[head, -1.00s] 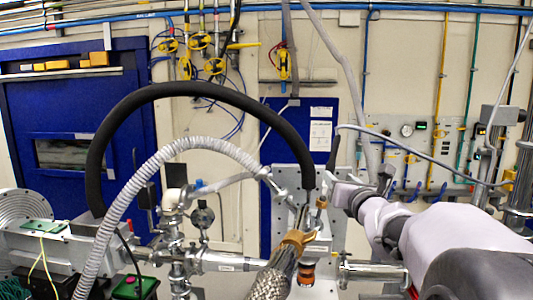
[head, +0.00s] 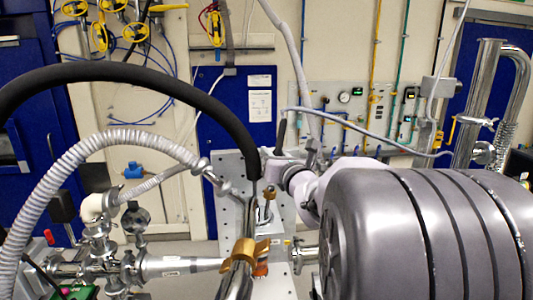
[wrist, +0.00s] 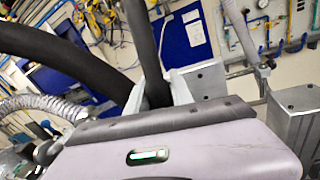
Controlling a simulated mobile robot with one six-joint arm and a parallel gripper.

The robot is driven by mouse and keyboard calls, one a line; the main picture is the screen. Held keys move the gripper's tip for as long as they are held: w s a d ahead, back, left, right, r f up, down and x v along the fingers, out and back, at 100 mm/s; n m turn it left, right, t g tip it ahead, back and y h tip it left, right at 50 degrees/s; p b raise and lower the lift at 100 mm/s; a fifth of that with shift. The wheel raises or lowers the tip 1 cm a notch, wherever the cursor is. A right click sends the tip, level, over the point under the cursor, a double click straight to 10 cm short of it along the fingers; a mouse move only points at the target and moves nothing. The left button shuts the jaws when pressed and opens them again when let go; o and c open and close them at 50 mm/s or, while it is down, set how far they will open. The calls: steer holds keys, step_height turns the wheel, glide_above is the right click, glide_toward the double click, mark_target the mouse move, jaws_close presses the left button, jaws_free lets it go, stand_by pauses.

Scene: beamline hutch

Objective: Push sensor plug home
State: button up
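The likely sensor plug is a slim black connector (head: 281,135) on a thin grey cable, upright just above my gripper in the head view. My gripper (head: 276,172) comes in from the right, close beside the lower end of a thick black hose (head: 228,105). In the wrist view my gripper's pale housing, with a green light, fills the bottom. A dark upright cable or hose (wrist: 145,45) passes behind the housing beside a grey metal block (wrist: 195,82). The plug's lower end and socket are also hidden.
A ribbed grey hose (head: 95,150) arches at left. A metal tube with a brass wing clamp (head: 247,252) stands in front, near steel vacuum pipework (head: 180,266). A grey perforated plate (head: 232,170) stands behind. The grey cable (head: 390,140) runs off to the right.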

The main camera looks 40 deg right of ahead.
jaws_close()
steer(key=f+b, duration=0.2)
steer(key=b, duration=0.3)
steer(key=shift+w+a+f, duration=0.1)
steer(key=shift+a+f, duration=0.15)
steer(key=shift+f, duration=0.15)
steer(key=o, duration=0.6)
jaws_free()
steer(key=shift+f, duration=0.1)
